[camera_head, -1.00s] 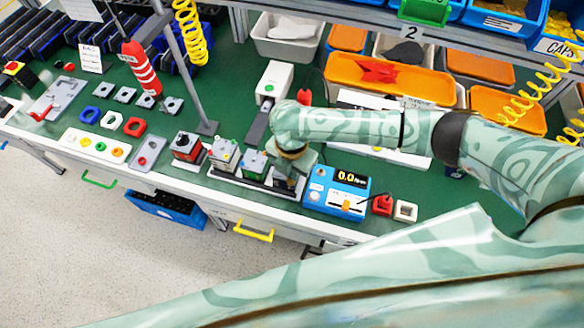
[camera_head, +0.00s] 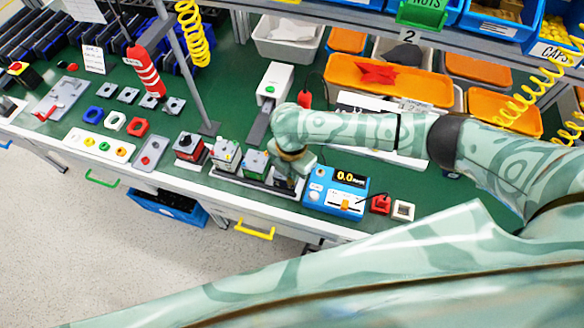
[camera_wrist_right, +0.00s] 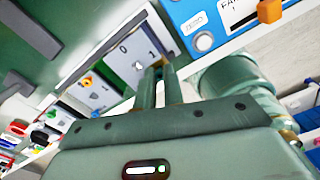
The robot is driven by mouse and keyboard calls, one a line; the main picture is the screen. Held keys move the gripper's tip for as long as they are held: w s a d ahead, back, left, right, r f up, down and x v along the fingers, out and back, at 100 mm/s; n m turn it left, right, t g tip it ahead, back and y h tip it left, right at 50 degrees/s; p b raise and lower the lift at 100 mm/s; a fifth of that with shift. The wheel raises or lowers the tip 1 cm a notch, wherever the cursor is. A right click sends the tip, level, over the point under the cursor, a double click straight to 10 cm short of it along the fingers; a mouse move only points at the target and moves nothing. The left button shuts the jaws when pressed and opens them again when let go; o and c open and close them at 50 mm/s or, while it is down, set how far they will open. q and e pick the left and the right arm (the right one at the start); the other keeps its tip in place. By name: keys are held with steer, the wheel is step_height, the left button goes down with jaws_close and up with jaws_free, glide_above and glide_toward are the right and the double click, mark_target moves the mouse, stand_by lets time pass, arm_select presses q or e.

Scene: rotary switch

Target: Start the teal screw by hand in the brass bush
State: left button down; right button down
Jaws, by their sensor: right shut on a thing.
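My right gripper (camera_head: 287,183) is over the right end of the row of switch units on the white rail at the bench's front edge. In the right wrist view its two fingers (camera_wrist_right: 160,72) are close together at a grey plate (camera_wrist_right: 132,58) marked 0 and 1. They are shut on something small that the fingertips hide. I cannot make out the teal screw or the brass bush in either view. My left gripper is not in view.
A blue device with a 0.0 display (camera_head: 336,191) stands just right of the gripper. A green-topped unit (camera_head: 256,162) and a red-and-black unit (camera_head: 188,147) stand to its left. A grey post (camera_head: 190,65) rises behind.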

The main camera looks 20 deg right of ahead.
steer(key=shift+m+p, duration=2)
steer(key=shift+p, duration=0.2)
steer(key=shift+m, duration=0.3)
steer(key=shift+m+p, duration=0.4)
steer(key=shift+p, duration=0.35)
steer(key=shift+m+p, duration=1.7)
steer(key=shift+m, duration=0.6)
